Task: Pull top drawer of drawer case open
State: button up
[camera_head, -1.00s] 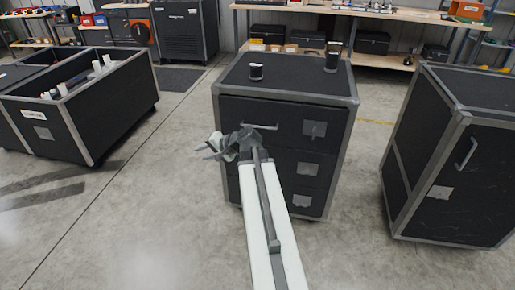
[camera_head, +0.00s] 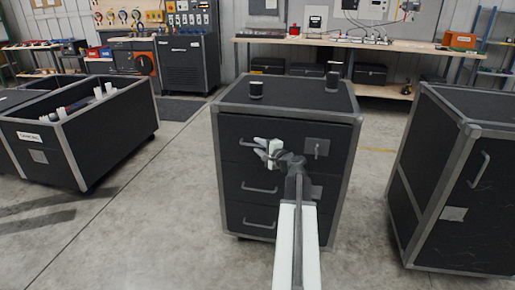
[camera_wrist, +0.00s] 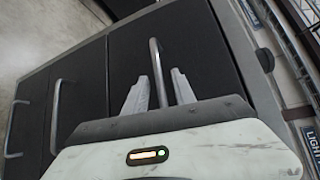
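The drawer case (camera_head: 347,178) is a black, grey-edged cabinet with three drawers, in the middle of the head view. Its top drawer (camera_head: 232,128) looks shut, and the left end of its bar handle (camera_head: 243,143) shows beside my gripper (camera_head: 267,150). In the wrist view the picture is turned, with the top drawer (camera_wrist: 198,45) to the right. There my gripper (camera_wrist: 160,92) is open, with one finger on each side of the top handle (camera_wrist: 156,62). The handle runs into the gap between the fingers. Contact cannot be told.
Two dark cups (camera_head: 256,89) (camera_head: 332,78) stand on the case top. The lower drawers have handles (camera_head: 260,189) below my gripper. Another black case (camera_head: 440,180) stands at right, an open tote (camera_head: 95,150) at left. Floor between them is clear.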

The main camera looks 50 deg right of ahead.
jog(key=shift+w+d+f, duration=0.1)
jog(key=shift+w+d, duration=0.05)
jog(key=shift+w, duration=0.5)
grip_shut()
dwell(0.9)
